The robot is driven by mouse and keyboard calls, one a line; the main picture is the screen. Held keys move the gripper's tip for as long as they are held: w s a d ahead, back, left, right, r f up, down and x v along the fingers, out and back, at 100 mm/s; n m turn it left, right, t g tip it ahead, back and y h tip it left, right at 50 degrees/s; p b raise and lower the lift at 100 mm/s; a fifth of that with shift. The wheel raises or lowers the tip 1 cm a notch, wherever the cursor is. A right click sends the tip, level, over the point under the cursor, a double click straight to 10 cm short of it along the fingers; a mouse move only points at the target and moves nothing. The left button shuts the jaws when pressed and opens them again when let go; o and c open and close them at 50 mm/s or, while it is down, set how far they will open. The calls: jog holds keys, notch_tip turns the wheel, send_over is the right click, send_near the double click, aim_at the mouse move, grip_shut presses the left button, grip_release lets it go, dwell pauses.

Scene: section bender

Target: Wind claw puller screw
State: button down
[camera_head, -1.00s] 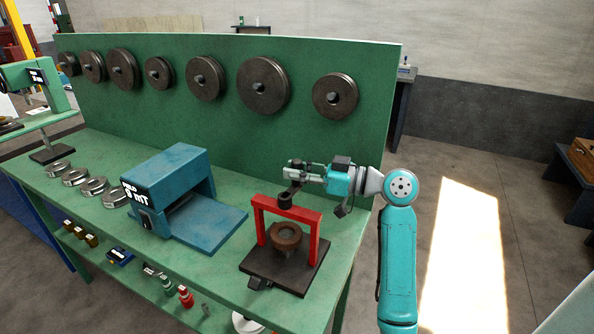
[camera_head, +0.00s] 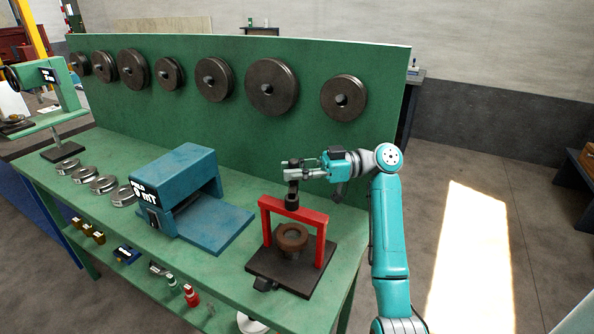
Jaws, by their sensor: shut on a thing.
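The claw puller is a red frame (camera_head: 296,210) standing upright on a dark base plate (camera_head: 277,270) near the right end of the green bench. A dark screw (camera_head: 292,195) rises from the middle of its top bar. Under the bar a brown ring-shaped part (camera_head: 292,238) sits on the plate. My gripper (camera_head: 292,168) reaches in from the right, above the top bar, and is shut on the top of the screw. The fingers hide part of the screw's top, and the screw's lower end is hard to make out.
A blue machine (camera_head: 180,195) stands left of the puller. Several dark discs (camera_head: 272,87) hang on the green back panel (camera_head: 380,130) behind. Several metal rings (camera_head: 103,184) lie at the bench's left. A lower shelf holds small items, including a red bottle (camera_head: 191,295).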

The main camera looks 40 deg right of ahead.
jog(key=shift+w+a+g, duration=0.1)
jog(key=shift+g, duration=0.2)
jog(key=c, duration=1)
grip_release()
jog(key=shift+o, duration=0.2)
jog(key=v, duration=1.2)
jog(key=shift+f, duration=0.25)
jog(key=shift+c, duration=0.2)
